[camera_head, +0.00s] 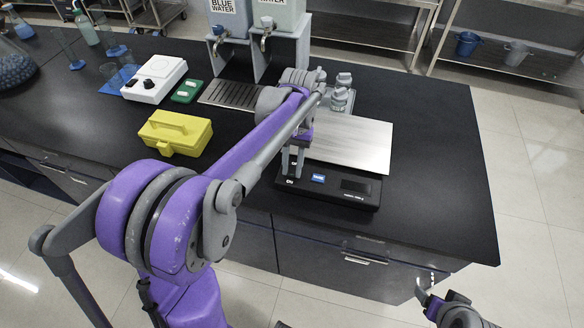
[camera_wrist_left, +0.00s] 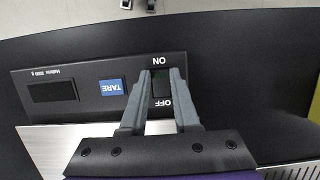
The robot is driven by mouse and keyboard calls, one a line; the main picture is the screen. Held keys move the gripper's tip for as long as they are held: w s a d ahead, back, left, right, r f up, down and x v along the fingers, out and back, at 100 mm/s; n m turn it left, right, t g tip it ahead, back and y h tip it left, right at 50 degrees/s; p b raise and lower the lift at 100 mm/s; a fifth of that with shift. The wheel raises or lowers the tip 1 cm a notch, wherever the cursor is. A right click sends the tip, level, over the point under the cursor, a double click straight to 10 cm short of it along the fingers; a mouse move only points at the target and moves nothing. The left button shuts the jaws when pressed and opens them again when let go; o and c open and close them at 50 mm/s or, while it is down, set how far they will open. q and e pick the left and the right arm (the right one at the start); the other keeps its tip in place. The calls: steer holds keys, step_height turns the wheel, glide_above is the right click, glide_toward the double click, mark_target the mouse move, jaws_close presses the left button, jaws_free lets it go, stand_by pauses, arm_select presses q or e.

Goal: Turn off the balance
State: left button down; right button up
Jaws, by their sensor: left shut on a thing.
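The balance (camera_head: 360,200) is a black unit with a silver weighing plate (camera_head: 355,145), near the bench's front edge. In the left wrist view its front panel shows a dark display (camera_wrist_left: 52,91), a blue TARE button (camera_wrist_left: 111,86) and a dark power switch (camera_wrist_left: 160,84) between the ON and OFF labels. My left gripper (camera_head: 291,178) reaches down to the switch end of the panel. Its two fingers (camera_wrist_left: 160,78) are shut on the switch, one on each side. My right gripper (camera_head: 426,296) is low at the bottom right, away from the bench; its jaw opening is unclear.
Grey-capped bottles (camera_head: 340,96) stand behind the plate. A yellow box (camera_head: 176,133), a white device (camera_head: 154,78) and a green case (camera_head: 187,91) sit to the left on the black bench (camera_head: 440,190). Water dispensers (camera_head: 228,18) stand at the back. The bench's right end is clear.

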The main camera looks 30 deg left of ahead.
mark_target(295, 167)
arm_select(q)
steer(key=c, duration=0.6)
jaws_free()
steer(key=shift+c, duration=0.2)
steer(key=v, duration=1)
steer(key=shift+r+p, duration=0.3)
steer(key=shift+r, duration=0.15)
steer(key=s+d+f+m+t, duration=0.1)
steer(key=s+d+f+t, duration=0.2)
steer(key=s+f, duration=0.3)
steer(key=s+d+f+m+t, duration=0.1)
steer(key=s+d+f+t, duration=0.3)
steer(key=s, duration=0.6)
step_height(295, 167, down, 2)
steer(key=shift+f+m+t+y, duration=0.15)
steer(key=shift+m+t+y, duration=0.2)
steer(key=shift+t, duration=0.55)
